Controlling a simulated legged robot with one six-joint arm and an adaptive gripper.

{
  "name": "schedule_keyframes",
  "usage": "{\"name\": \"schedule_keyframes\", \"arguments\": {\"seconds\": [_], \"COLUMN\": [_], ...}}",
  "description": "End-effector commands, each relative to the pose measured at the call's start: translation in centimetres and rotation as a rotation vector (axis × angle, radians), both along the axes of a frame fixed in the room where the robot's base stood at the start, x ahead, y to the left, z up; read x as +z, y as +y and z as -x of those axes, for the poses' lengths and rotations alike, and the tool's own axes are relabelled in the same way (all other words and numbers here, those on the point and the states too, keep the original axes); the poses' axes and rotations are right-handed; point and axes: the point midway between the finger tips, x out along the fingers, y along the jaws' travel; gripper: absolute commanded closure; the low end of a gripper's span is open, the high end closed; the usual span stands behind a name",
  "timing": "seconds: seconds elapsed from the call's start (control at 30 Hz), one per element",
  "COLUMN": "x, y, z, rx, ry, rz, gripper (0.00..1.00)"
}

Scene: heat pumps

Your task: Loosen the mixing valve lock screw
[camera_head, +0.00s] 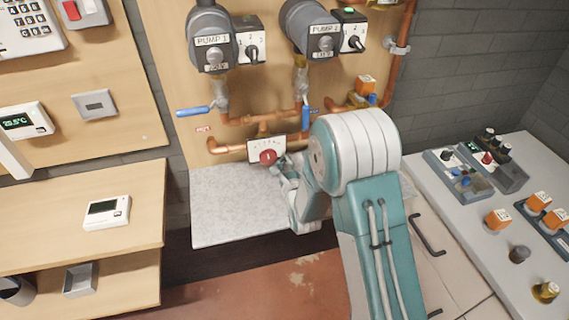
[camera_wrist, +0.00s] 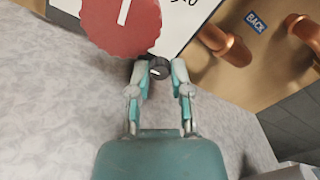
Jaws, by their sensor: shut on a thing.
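The mixing valve has a red round knob (camera_head: 268,157) in front of a white scale plate (camera_head: 256,147) on the wooden panel. In the wrist view the red knob (camera_wrist: 122,22) with a white line fills the top, beside the plate (camera_wrist: 185,15). A small black lock screw (camera_wrist: 158,69) sits just below the knob. My gripper (camera_wrist: 158,76) has its fingertips shut on the black screw, one on each side. In the head view my gripper (camera_head: 284,168) is at the valve's lower right, and my arm hides the screw.
Copper pipes (camera_head: 225,143) and blue valve handles (camera_head: 193,111) surround the valve, with pump 1 (camera_head: 212,55) and pump 2 (camera_head: 322,45) above. A grey speckled shelf (camera_head: 225,210) lies below, mostly clear. A bench with switch boxes (camera_head: 465,180) stands at right.

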Motion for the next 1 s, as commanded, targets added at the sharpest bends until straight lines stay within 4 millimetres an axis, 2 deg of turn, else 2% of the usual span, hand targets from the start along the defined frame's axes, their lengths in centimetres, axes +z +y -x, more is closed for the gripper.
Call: {"name": "schedule_keyframes", "arguments": {"seconds": [0.37,1.0], "x": [-0.15,-0.24], "y": [0.13,0.15], "z": [0.06,0.12], "rx": [0.004,0.008], "ry": [-0.04,-0.202], "rz": [0.155,0.727], "gripper": [1.0,1.0]}}
